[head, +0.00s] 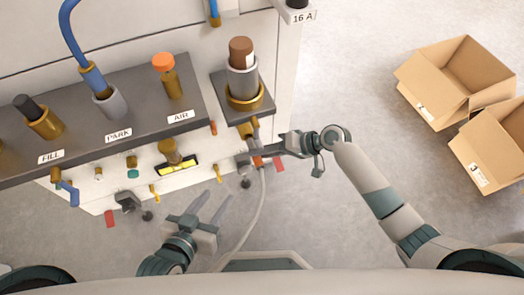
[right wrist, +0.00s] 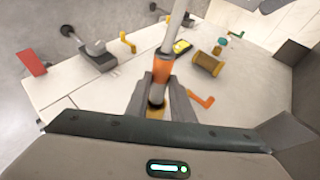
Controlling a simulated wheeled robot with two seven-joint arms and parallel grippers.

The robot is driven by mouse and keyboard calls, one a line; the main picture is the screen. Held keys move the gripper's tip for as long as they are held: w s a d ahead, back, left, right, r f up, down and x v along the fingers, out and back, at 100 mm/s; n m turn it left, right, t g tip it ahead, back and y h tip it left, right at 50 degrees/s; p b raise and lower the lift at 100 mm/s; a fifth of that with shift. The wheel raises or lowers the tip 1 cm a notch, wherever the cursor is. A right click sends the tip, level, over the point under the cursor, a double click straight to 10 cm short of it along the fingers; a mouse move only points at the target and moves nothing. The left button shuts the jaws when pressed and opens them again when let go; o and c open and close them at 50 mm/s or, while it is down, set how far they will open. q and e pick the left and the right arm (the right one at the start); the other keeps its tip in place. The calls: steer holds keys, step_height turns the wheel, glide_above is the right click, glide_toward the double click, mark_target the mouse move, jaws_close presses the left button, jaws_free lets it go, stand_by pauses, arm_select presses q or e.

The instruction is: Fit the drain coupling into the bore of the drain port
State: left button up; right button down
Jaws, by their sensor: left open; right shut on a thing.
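The drain coupling, an orange sleeve (head: 258,161) on a grey hose, is held by my right gripper (head: 252,153) at the lower right of the machine's front. In the right wrist view the orange coupling (right wrist: 162,71) stands between the shut fingers (right wrist: 156,96). A brass part (right wrist: 155,114) shows just beyond them; it looks like the drain port, seen as a brass fitting (head: 246,130) in the head view. The fingers hide the bore, so I cannot tell whether the coupling is inside. My left gripper (head: 212,198) is open and empty, below the machine front.
The grey hose (head: 262,200) hangs from the coupling towards my base. Nearby are a brass knob (head: 169,150), a yellow level (head: 178,165), small hooks and red tags on the front panel. Cardboard boxes (head: 450,85) stand on the floor at right.

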arm_select(q)
steer(key=shift+f+b, duration=1.05)
steer(key=shift+b, duration=0.05)
arm_select(e)
steer(key=shift+w+a, duration=0.3)
steer(key=shift+w, duration=0.6)
steer(key=shift+w+a, duration=0.25)
steer(key=shift+w, duration=0.6)
steer(key=shift+w+a, duration=0.3)
steer(key=shift+w, duration=0.6)
steer(key=c, duration=1.5)
jaws_free()
steer(key=shift+o, duration=0.2)
arm_select(q)
steer(key=shift+r, duration=0.1)
steer(key=s, duration=0.1)
steer(key=s+a+f+g+p, duration=0.1)
steer(key=s+f+g+p, duration=0.1)
steer(key=shift+a+f+y, duration=0.15)
steer(key=shift+a+y, duration=0.1)
steer(key=shift+y, duration=0.15)
arm_select(e)
steer(key=v, duration=1.7)
steer(key=shift+d, duration=0.2)
steer(key=shift+r, duration=0.15)
